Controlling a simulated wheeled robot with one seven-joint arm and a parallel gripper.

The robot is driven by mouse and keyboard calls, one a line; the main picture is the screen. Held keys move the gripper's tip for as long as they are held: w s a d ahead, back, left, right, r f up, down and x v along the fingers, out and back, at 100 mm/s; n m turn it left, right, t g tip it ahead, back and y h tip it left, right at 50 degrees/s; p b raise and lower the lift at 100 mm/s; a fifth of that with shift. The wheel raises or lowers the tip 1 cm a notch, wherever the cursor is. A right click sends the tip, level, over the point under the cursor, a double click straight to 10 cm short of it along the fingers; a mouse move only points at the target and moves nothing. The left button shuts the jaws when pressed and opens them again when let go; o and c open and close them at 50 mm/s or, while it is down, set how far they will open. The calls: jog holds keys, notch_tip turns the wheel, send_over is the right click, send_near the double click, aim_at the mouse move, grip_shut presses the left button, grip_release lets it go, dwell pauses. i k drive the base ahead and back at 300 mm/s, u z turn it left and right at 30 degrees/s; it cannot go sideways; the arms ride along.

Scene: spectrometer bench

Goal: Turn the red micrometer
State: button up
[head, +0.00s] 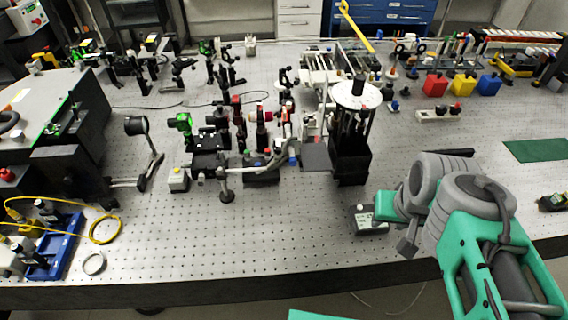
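A cluster of small optical mounts stands mid-bench, left of the black tower. Red parts (238,112) show on upright mounts there, and another red part (262,118) is just to the right. Which of these is the red micrometer is too small to tell. My arm comes in from the lower right over the front of the bench. My gripper (408,244) seems to be the small dark part at the arm's left end, well to the right of the red parts. Its fingers cannot be made out, and nothing held is visible.
A black tower with a round white top (357,95) stands between the cluster and my arm. A small grey box (368,219) lies beside my arm. Red, yellow and blue blocks (463,84) stand behind. The perforated bench front (260,235) is clear.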

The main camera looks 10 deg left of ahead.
aim_at(267, 154)
jog(key=u, duration=0.3)
jog(key=k, duration=0.2)
jog(key=z, duration=0.7)
jog(key=i, duration=0.4)
jog(key=u, duration=1.5)
